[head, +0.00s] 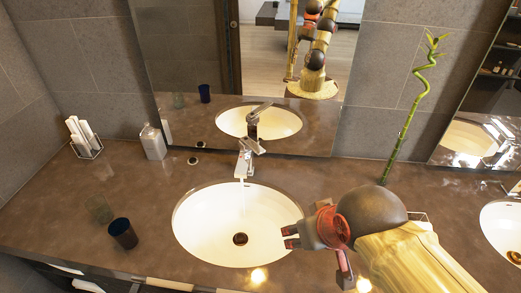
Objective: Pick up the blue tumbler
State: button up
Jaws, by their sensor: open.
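The blue tumbler (123,234) is a dark blue cup that stands upright on the brown counter (60,215), left of the middle sink. My gripper (287,238) is over the right side of that sink, with its fingers pointing left. It is open, with nothing seen between the fingers. The tumbler is well to the left of my gripper, across the basin, and nothing touches it.
A clear glass (99,209) stands just behind the tumbler. A sink (205,235) with a faucet (243,160) lies between gripper and tumbler. A bottle (153,142) and a towel holder (84,138) stand at the back left. A bamboo stalk (408,115) rises at the right.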

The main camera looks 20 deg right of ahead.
aim_at(122, 229)
jog(key=u, duration=1.35)
